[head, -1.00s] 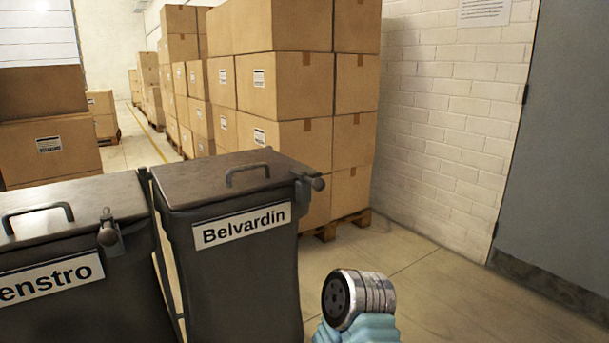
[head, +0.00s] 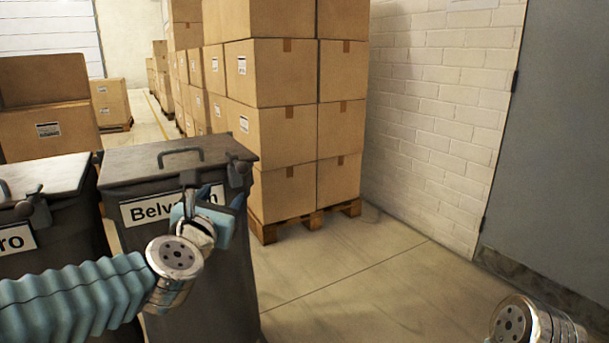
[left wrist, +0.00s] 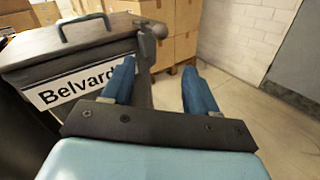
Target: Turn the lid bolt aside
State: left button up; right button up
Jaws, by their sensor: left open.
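The Belvardin bin (head: 225,275) is dark grey with a closed lid (head: 130,165) and a white name label. Its lid bolt (head: 238,172) is a dark knob at the front right corner of the lid. In the left wrist view the bolt (left wrist: 147,45) shows just beyond the left fingertip. My left gripper (head: 208,192) is in front of the bin's label, a little left of and below the bolt. In the left wrist view its blue fingers (left wrist: 160,80) are apart with nothing between them. My right arm shows only as a metal joint at the lower right; its gripper is out of view.
A second dark bin (head: 55,235) with its own bolt (head: 37,213) stands on the left. Stacked cartons (head: 290,130) on a pallet (head: 300,222) stand behind the Belvardin bin. The floor (head: 370,290) to the right is clear up to the white brick wall (head: 430,110).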

aim_at(241, 169)
pick_arm(q)
jog(key=w, duration=0.4)
jog(key=w+p, duration=0.1)
jog(key=w, duration=0.8)
jog(key=shift+w+r+p, duration=0.3)
jog(key=shift+w+p, duration=0.05)
jog(key=shift+d, duration=0.1)
grip_shut()
